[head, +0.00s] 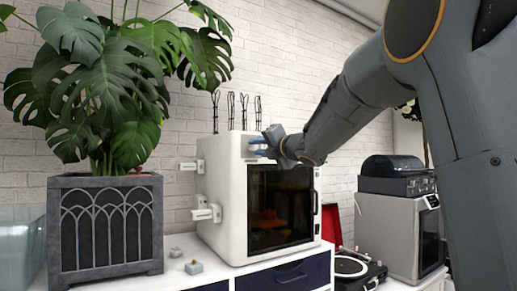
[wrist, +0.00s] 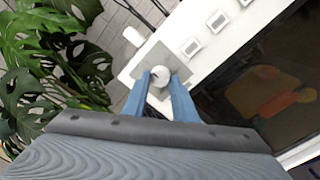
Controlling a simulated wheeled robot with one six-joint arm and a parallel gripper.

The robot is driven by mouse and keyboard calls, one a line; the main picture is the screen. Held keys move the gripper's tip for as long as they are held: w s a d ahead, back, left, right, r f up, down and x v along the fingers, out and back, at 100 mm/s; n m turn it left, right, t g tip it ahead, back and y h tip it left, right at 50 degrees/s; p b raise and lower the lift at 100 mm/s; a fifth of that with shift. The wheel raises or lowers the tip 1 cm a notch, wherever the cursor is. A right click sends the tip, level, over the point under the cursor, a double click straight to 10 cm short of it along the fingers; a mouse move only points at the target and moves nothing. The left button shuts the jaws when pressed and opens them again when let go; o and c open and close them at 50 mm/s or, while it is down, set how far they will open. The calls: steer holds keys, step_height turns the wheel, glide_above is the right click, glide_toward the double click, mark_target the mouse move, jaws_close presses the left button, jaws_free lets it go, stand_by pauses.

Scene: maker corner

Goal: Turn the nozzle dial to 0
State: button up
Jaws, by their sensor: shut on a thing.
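The white 3D printer (head: 225,225) stands on the white cabinet, its dark front window facing out. My gripper (head: 262,150) reaches in from the right to the top of the printer's front, above the window. In the wrist view my gripper (wrist: 160,84) has its two blue fingers shut on a small round grey-white dial (wrist: 160,73) set on a grey square plate. I take this as the nozzle dial. Its pointer and numbers cannot be read, and my gripper hides it in the head view.
Several small white square pieces (wrist: 191,47) sit in a row beside the plate. A large leafy plant (head: 110,80) in a grey planter (head: 105,225) stands at the left. A record player (head: 352,268) and a grey machine (head: 395,235) stand at the right.

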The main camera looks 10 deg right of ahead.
steer(key=o, duration=1)
steer(key=shift+o, duration=0.2)
steer(key=v, duration=0.7)
steer(key=shift+s, duration=0.35)
steer(key=shift+d+f, duration=0.1)
